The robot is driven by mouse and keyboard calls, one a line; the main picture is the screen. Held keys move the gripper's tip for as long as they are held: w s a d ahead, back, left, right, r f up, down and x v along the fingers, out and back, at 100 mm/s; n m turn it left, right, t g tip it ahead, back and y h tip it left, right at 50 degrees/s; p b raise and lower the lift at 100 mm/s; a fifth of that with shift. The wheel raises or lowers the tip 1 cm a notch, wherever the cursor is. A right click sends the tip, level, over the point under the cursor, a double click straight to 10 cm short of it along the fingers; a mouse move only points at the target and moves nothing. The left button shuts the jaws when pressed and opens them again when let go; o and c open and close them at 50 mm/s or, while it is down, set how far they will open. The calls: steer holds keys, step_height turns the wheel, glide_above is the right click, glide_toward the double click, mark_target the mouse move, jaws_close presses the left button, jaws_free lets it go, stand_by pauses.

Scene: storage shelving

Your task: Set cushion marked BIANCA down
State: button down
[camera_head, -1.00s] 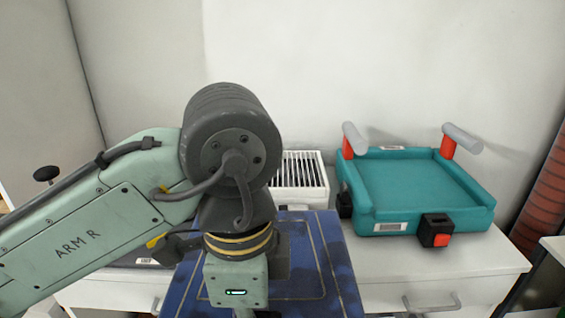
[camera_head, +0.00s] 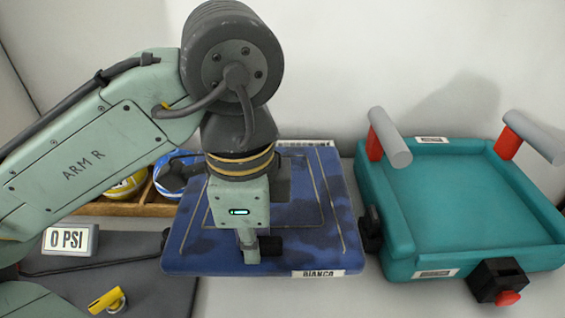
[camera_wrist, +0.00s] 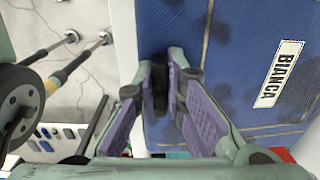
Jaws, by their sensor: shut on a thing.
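The cushion marked BIANCA (camera_head: 335,215) is a flat blue patterned pad with pale lines and a white name label on its front edge. In the wrist view the cushion (camera_wrist: 230,90) fills the upper right, with its label readable. My gripper (camera_head: 258,247) is over the cushion's front part in the head view. In the wrist view my gripper (camera_wrist: 168,85) is shut on the cushion near its edge. The exact grip point is partly hidden by the fingers. The cushion looks roughly level; the head view does not clearly show whether it touches anything below.
A teal tray (camera_head: 408,256) with red-and-grey handles stands close on the right. At left are a wooden tray (camera_head: 125,209) holding balls, a 0 PSI sign (camera_head: 68,239) and a yellow valve (camera_head: 107,300).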

steer(key=w+d, duration=0.1)
steer(key=w, duration=0.3)
steer(key=w+d+p, duration=0.1)
steer(key=w, duration=0.4)
steer(key=w+d+f, duration=0.1)
steer(key=w, duration=0.4)
steer(key=shift+d+f, duration=0.1)
steer(key=shift+d, duration=0.15)
steer(key=shift+w+f+p, duration=0.2)
steer(key=shift+f+p, duration=0.05)
steer(key=shift+f, duration=0.7)
steer(key=shift+w+f+p, duration=0.15)
steer(key=shift+f+p, duration=0.1)
steer(key=shift+f, duration=0.75)
steer(key=c, duration=1.9)
jaws_free()
steer(key=shift+c, duration=0.2)
steer(key=shift+o, duration=1.4)
step_height(320, 180, up, 12)
steer(key=shift+s, duration=0.15)
steer(key=shift+d, duration=0.1)
